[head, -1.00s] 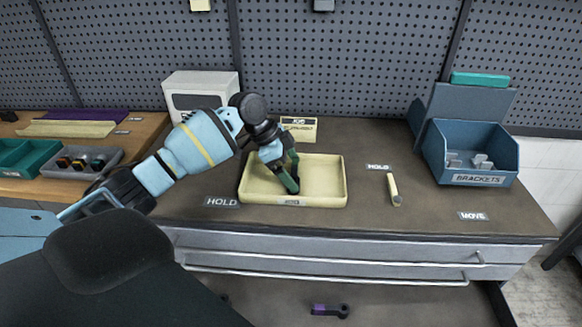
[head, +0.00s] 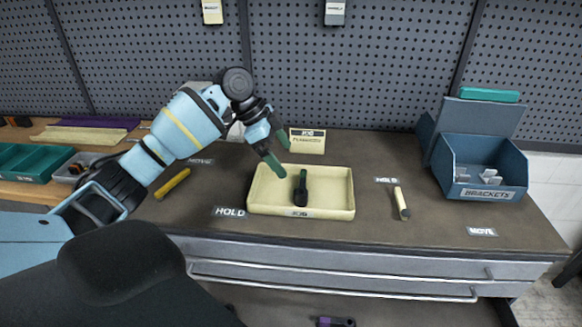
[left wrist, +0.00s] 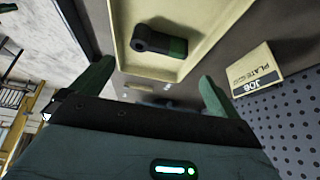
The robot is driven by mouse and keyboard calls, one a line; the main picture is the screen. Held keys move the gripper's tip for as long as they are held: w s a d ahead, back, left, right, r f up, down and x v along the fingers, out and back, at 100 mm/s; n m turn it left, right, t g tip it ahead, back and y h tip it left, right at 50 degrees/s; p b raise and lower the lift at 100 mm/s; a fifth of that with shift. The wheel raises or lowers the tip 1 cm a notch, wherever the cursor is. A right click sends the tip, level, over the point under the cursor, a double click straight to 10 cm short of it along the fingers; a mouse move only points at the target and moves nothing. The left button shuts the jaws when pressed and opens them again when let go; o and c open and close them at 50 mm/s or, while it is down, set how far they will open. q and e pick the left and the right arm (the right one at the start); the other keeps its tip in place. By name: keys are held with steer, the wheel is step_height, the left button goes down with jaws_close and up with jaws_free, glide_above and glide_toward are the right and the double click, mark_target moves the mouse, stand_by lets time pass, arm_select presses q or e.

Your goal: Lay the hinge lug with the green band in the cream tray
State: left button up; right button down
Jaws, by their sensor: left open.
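The dark hinge lug (head: 300,190) lies in the cream tray (head: 262,203), near its middle. In the left wrist view the lug (left wrist: 155,40) shows a round eye at one end and a green band at the other, with the tray's wall (left wrist: 150,69) beside it. My left gripper (head: 278,160) is above the tray's back left part, open and empty, apart from the lug. Its two green fingers (left wrist: 155,85) stand wide apart in the left wrist view. My right gripper is not in view.
A blue brackets bin (head: 483,180) stands at the right. A cream rod (head: 401,203) lies right of the tray and a yellow rod (head: 173,184) left of it. A job card (head: 307,142) stands behind the tray. A purple-banded part (head: 336,321) lies low in front.

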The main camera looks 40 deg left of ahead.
arm_select(q)
steer(key=shift+v, duration=1.4)
steer(key=shift+f, duration=0.1)
